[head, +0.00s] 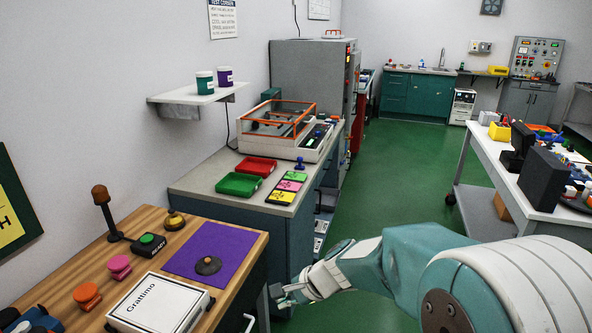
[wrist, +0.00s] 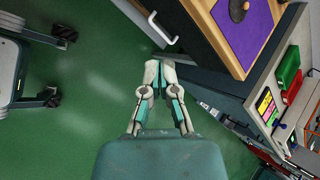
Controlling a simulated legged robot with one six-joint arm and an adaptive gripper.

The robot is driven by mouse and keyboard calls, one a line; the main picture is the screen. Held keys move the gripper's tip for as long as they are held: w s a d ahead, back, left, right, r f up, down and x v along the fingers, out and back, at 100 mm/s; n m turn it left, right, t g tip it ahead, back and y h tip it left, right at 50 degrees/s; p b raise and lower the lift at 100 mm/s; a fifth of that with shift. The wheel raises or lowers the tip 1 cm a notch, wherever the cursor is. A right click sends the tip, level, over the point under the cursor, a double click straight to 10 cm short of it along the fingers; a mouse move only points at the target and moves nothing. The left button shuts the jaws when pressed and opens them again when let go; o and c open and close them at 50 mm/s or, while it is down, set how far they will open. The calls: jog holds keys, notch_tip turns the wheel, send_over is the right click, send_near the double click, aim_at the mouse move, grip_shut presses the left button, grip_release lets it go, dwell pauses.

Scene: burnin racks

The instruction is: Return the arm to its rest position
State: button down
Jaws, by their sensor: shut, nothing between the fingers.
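My gripper (head: 280,296) is at the end of my teal and white arm, which reaches in from the lower right in the head view. It is in front of the grey cabinet and beside the right edge of the wooden bench. In the wrist view my gripper (wrist: 158,66) is shut and empty, with the green floor behind it. The fingers point toward the wooden bench's lower edge and its pale handle, apart from both as far as I can see.
The wooden bench (head: 240,278) bears a purple mat (head: 205,240) and a white box (head: 150,306). The grey counter (head: 215,172) holds red and green trays. A white table (head: 490,160) stands at right. Green floor (head: 390,190) is open between. Wheeled casters (wrist: 50,97) show in the wrist view.

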jog(key=s+d+r+n+t+h, duration=0.1)
jog(key=s+d+r+n+h, duration=0.2)
jog(key=s+d, duration=0.6)
jog(key=s+d+r+n+t+h, duration=0.2)
jog(key=s+d+r+n+h, duration=0.2)
jog(key=s+d+r+n, duration=0.4)
jog(key=s+d+r, duration=0.1)
jog(key=s, duration=0.2)
jog(key=shift+s+r+h, duration=0.15)
jog(key=shift+h, duration=0.15)
jog(key=shift+a+n, duration=0.2)
jog(key=shift+n, duration=0.1)
